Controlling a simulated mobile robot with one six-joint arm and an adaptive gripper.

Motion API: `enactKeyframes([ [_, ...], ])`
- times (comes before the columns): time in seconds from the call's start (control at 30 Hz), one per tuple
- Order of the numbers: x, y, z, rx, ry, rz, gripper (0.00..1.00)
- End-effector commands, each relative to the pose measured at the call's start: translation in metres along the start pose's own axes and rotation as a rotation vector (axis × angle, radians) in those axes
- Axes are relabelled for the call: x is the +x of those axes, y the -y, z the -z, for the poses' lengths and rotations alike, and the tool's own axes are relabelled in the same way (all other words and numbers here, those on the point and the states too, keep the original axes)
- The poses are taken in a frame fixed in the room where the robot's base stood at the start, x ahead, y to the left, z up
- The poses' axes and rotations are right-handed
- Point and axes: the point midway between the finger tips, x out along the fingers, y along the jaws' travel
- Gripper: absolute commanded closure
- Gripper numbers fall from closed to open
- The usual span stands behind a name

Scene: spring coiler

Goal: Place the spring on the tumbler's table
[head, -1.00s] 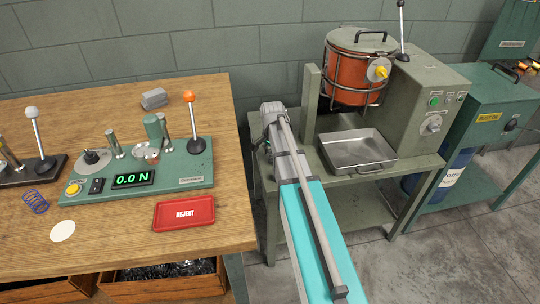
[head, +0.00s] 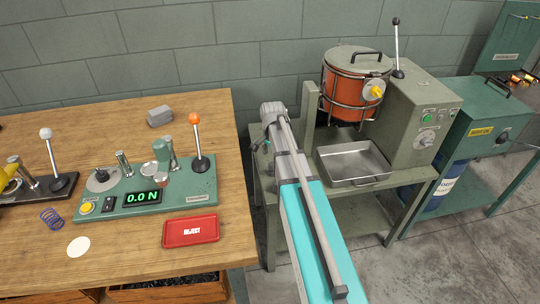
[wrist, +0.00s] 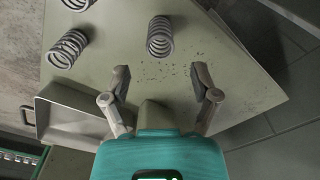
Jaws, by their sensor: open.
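The tumbler's table (head: 258,183) is a grey-green stand under the orange tumbler drum (head: 345,90). In the wrist view, a grey-green tabletop (wrist: 235,85) carries a grey coil spring (wrist: 160,37) standing upright, centred beyond my fingertips. A second spring (wrist: 68,48) stands to its left, and a third (wrist: 77,4) is cut off at the top edge. My gripper (wrist: 160,76) is open, with nothing between its fingers and a gap to the central spring.
A metal tray (head: 345,180) sits on the tumbler's table; it also shows in the wrist view (wrist: 75,122). On the wooden bench (head: 85,118) are a force tester (head: 165,205), a red reject tray (head: 191,231) and a blue spring (head: 51,218). A teal cabinet stands at right.

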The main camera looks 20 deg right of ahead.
Motion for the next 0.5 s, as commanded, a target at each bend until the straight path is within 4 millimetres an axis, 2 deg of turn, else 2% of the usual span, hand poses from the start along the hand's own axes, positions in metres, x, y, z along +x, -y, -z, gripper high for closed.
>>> enactKeyframes([
  [0.03, -0.009, 0.000, 0.000, 0.000, 0.000, 0.000, 0.22],
  [0.5, -0.044, 0.000, 0.000, 0.000, 0.000, 0.000, 0.22],
])
